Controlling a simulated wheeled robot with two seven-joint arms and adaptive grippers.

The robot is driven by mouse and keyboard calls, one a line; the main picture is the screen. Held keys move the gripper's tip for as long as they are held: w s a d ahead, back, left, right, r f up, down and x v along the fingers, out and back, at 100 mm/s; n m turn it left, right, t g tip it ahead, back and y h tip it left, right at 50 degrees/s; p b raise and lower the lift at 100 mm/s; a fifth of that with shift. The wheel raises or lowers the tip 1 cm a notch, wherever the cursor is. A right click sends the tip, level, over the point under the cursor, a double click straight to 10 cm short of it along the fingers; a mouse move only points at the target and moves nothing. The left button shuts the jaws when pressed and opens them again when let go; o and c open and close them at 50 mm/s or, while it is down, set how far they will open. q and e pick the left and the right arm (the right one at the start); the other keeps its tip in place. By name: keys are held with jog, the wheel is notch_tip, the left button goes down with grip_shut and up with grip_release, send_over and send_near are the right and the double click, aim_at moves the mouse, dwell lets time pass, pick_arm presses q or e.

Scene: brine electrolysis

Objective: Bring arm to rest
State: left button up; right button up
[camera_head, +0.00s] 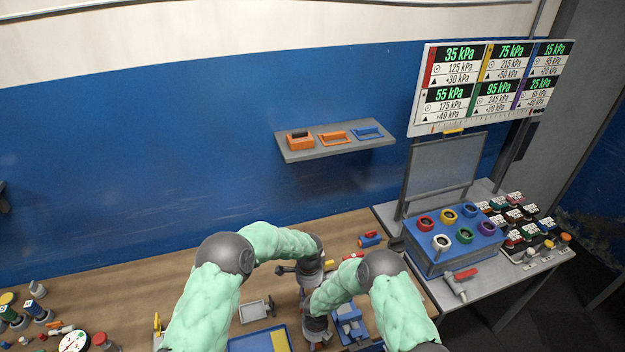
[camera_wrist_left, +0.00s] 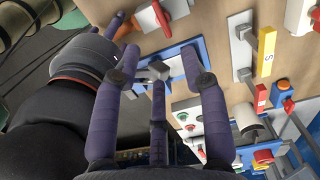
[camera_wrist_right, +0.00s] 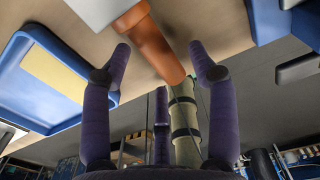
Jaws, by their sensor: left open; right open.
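In the head view my two mint-green arms bend inward over the wooden workbench (camera_head: 130,255), and their wrists come close together near the middle. My left gripper (camera_wrist_left: 160,57) is open. In the left wrist view a small grey block (camera_wrist_left: 158,71) on a blue base shows between its fingers, and I cannot tell whether they touch. My right gripper (camera_wrist_right: 160,50) is open. In the right wrist view an orange-brown cylinder (camera_wrist_right: 150,40) shows in the gap between its fingers; contact is unclear. The fingertips are largely hidden behind the wrists in the head view.
A blue tray with a yellow panel (camera_head: 245,344) and a small grey tray (camera_head: 254,310) lie near my arms. A blue box with coloured ports (camera_head: 455,253) stands on the right table. A wall shelf (camera_head: 340,149) holds handled tools.

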jog(key=shift+s+f, duration=0.1)
jog(key=shift+f, duration=0.8)
jog(key=shift+r, duration=0.2)
pick_arm(q)
notch_tip(320, 180, down, 4)
jog(key=shift+f, duration=0.4)
pick_arm(e)
jog(key=shift+r, duration=0.1)
pick_arm(q)
jog(key=shift+r, duration=0.1)
